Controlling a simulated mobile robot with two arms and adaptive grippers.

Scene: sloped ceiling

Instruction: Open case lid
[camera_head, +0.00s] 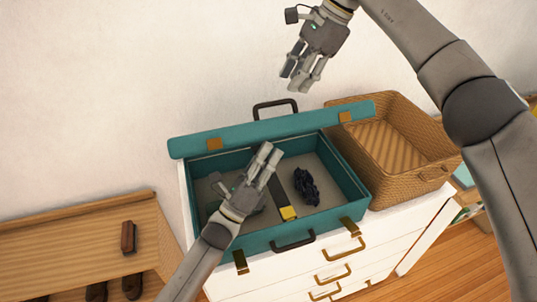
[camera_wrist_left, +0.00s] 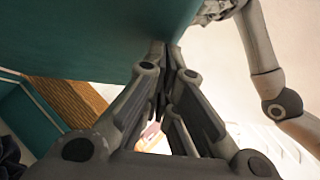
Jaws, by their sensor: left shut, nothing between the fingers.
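The teal case (camera_head: 258,241) stands on the white dresser with its inside exposed. Its lid (camera_head: 270,132) is raised at the back and seen nearly edge-on, with orange-brown latch parts and a dark handle beyond it. My left gripper (camera_head: 267,153) is shut and empty over the case interior, its fingertips close to the lid. In the left wrist view the lid (camera_wrist_left: 80,35) fills the upper left and the fingertips (camera_wrist_left: 171,52) lie by its edge; contact is unclear. My right gripper (camera_head: 297,80) hangs empty above and behind the lid, against the wall; its finger gap is unclear.
Inside the case lie a black bundled object (camera_head: 306,187) and a dark item with a yellow end (camera_head: 288,213). A wicker basket (camera_head: 421,180) sits close on the right. A wooden bench (camera_head: 70,240) with a brown brush-like item stands at the left.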

